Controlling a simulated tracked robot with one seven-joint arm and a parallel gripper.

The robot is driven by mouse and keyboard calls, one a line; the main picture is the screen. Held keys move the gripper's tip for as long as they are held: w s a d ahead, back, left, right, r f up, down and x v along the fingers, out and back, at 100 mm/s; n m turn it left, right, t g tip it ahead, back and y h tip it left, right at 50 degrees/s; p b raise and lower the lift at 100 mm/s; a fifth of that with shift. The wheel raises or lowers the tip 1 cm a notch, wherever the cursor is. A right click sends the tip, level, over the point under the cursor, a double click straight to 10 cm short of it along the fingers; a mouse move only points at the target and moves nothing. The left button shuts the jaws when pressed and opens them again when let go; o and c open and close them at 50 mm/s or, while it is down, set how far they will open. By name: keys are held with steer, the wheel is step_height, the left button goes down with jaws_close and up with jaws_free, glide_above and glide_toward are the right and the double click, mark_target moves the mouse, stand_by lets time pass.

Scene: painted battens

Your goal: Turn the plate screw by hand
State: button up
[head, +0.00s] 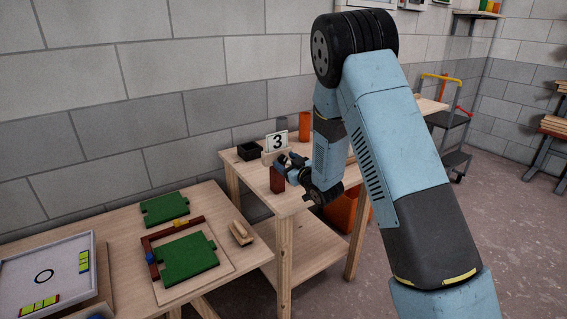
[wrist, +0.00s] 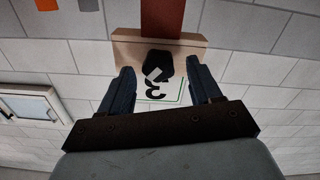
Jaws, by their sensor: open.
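A black knob (wrist: 157,66) with a small pale grey tab, likely the plate screw, shows in the wrist view in front of a pale wooden block (wrist: 190,46). A red-brown batten (wrist: 163,16) meets the block; it also shows in the head view (head: 277,181) at the small table's left part. My gripper (wrist: 160,68) is open, with one dark finger on each side of the knob and a gap showing to both. How deep the fingers reach past the knob is unclear. In the head view my gripper (head: 291,165) is small beside the batten, and the knob cannot be made out.
A number 3 sign (head: 277,141), a black bin (head: 250,150) and an orange cylinder (head: 304,127) stand on the small table (head: 320,190). A nearer table (head: 215,200) holds green plates (head: 188,258), a wooden block (head: 241,233) and a white tray (head: 60,275).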

steer(key=shift+w+a, duration=0.15)
steer(key=shift+w, duration=0.1)
steer(key=shift+c, duration=0.3)
